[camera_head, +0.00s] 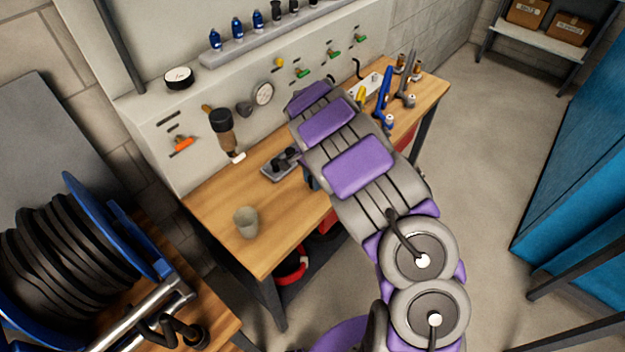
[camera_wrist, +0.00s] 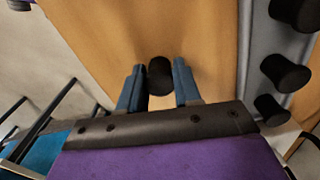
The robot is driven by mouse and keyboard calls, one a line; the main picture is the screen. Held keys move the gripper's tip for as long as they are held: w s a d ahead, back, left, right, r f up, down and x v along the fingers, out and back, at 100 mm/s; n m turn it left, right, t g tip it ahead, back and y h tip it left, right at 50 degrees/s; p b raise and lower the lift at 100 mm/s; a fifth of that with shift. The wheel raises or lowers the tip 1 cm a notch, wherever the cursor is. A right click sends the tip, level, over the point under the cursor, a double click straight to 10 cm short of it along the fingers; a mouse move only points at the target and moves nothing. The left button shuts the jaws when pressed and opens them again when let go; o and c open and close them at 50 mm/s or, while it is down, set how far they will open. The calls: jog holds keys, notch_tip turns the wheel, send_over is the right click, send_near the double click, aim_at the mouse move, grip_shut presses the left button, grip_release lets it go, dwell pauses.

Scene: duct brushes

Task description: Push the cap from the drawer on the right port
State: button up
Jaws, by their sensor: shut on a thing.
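In the wrist view my gripper (camera_wrist: 159,84) has its two blue fingers closed on a dark round cap (camera_wrist: 160,72), one finger on each side. Wooden bench top shows behind the cap. In the head view my purple and grey arm reaches over the bench and hides the gripper and the held cap. I cannot make out the right port or an open drawer for certain.
Several black knob-like pieces (camera_wrist: 280,72) line a grey strip at the wrist view's right. On the wooden bench (camera_head: 215,200) stand a grey cup (camera_head: 247,222) and a small grey tray (camera_head: 270,168) with black parts. The wall panel (camera_head: 160,118) carries a gauge (camera_head: 263,94) and green-handled valves (camera_head: 303,72).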

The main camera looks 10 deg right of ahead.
notch_tip(320, 180, up, 3)
jog(key=shift+r+p, duration=0.15)
jog(key=shift+p, duration=0.4)
jog(key=shift+s+d+r, duration=0.1)
jog(key=shift+s+r, duration=0.05)
jog(key=shift+r, duration=0.1)
jog(key=s+d+p, duration=0.1)
jog(key=s+d, duration=0.3)
jog(key=s, duration=0.2)
jog(key=s+d+r+p, duration=0.1)
jog(key=s+d, duration=0.3)
jog(key=s, duration=0.3)
jog(key=shift+s, duration=0.2)
jog(key=shift+r, duration=0.1)
